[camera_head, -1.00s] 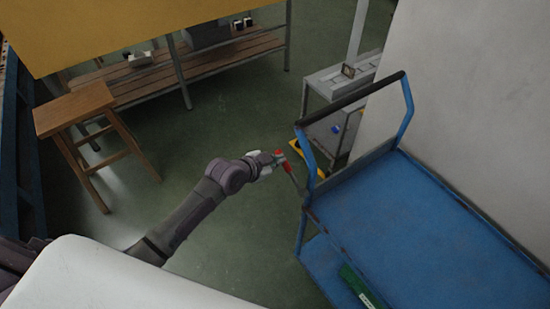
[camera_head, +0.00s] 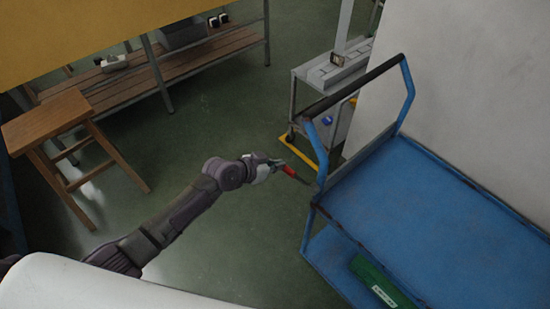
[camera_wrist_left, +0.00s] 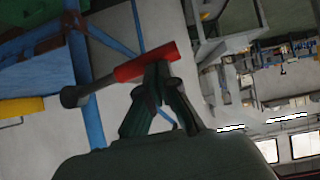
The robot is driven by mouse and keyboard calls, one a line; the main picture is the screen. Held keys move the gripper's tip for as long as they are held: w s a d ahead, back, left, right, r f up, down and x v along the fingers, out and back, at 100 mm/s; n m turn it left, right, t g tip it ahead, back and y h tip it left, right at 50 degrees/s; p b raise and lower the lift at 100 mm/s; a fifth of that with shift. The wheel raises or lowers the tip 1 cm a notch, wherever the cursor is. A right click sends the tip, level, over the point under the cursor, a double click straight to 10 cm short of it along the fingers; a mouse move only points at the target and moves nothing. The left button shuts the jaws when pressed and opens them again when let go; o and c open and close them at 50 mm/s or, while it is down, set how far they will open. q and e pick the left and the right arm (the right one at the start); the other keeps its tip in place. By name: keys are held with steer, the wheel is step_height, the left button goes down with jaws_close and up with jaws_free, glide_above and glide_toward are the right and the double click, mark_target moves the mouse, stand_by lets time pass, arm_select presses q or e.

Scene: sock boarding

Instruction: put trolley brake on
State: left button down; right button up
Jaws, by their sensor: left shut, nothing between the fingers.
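The blue trolley (camera_head: 425,205) stands at the right. Its brake lever has a red grip (camera_head: 289,171) and a dark rod, and slants up and left from the trolley's near left corner post. My left gripper (camera_head: 275,163) is at the free end of the red grip. In the left wrist view the fingers (camera_wrist_left: 158,72) are shut, with nothing between them, and overlap the red grip (camera_wrist_left: 135,67). They look to be against it, but I cannot tell for sure that they touch. My right gripper is not in view.
A green box (camera_head: 385,282) lies on the trolley's lower shelf. A grey machine stand (camera_head: 325,75) with a yellow foot bar (camera_head: 310,150) is behind the trolley, beside a pale wall (camera_head: 470,90). A wooden stool (camera_head: 50,120) stands left. Green floor between is clear.

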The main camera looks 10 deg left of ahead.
arm_select(q)
steer(key=f, duration=0.1)
steer(key=f+b, duration=0.1)
steer(key=f, duration=0.1)
steer(key=f+b, duration=0.1)
steer(key=shift+s+d+f, duration=0.2)
steer(key=shift+d, duration=0.05)
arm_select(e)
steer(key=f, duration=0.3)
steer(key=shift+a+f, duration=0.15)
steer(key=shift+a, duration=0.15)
arm_select(q)
steer(key=shift+b, duration=0.3)
steer(key=shift+s, duration=0.1)
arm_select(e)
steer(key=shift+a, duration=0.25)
